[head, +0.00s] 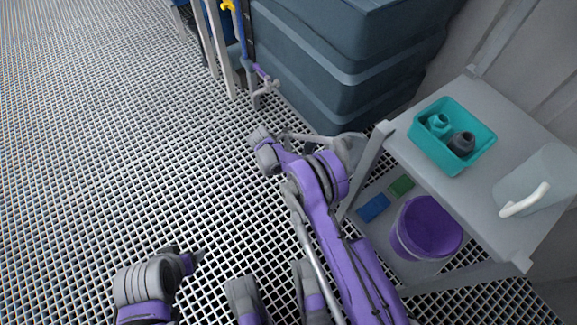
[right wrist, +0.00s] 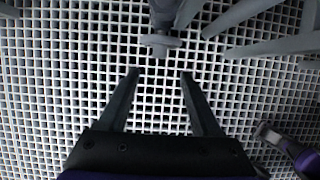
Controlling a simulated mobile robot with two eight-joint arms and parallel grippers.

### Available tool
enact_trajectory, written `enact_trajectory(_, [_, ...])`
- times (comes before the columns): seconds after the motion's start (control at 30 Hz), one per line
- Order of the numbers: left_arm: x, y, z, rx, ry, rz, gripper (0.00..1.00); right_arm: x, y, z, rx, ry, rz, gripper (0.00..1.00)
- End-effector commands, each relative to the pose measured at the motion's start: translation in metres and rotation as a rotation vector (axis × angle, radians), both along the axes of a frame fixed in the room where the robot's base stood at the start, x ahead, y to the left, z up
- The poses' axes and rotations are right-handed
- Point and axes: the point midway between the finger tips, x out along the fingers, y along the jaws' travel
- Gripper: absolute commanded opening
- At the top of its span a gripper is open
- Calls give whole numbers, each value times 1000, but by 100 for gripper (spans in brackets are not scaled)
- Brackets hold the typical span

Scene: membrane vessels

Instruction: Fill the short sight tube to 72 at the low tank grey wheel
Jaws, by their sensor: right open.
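The dark blue-grey tank (head: 340,60) stands at the top of the head view. A grey fitting (head: 264,92) sits low at its left edge, beside a short purple part. In the right wrist view a grey, wheel-like disc (right wrist: 160,41) lies just beyond my right fingertips, centred between them and apart from them. I cannot tell for sure that it is the low tank grey wheel. My right gripper (right wrist: 160,73) is open and empty. My left gripper (head: 193,260) is low in the head view; its jaw state is unclear. No sight tube reading is legible.
A grey shelf (head: 400,130) at the right holds a teal bin (head: 440,160) with small fittings and a clear jug (head: 540,180). A purple bucket (head: 398,240) stands below. White posts (head: 218,40) rise left of the tank. Open grating fills the left side.

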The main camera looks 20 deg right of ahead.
Motion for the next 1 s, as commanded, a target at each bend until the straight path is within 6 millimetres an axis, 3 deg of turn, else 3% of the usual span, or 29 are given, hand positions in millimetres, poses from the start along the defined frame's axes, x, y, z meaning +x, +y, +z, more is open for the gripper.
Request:
enact_trajectory(0.3, [3, 0, -14, 0, 1, 0, 66, 8, -21, -56, 0, -2, -2, 66])
enact_trajectory(0.5, [3, 0, -18, 0, 0, 0, 66, 12, -32, -82, 0, -3, -1, 66])
enact_trajectory(0.93, [4, 0, -19, 0, 0, 0, 66, 13, -36, -93, 0, -4, -1, 66])
enact_trajectory(1.0, [4, 0, -19, 0, 0, 0, 66, 13, -36, -93, 0, -4, -1, 57])
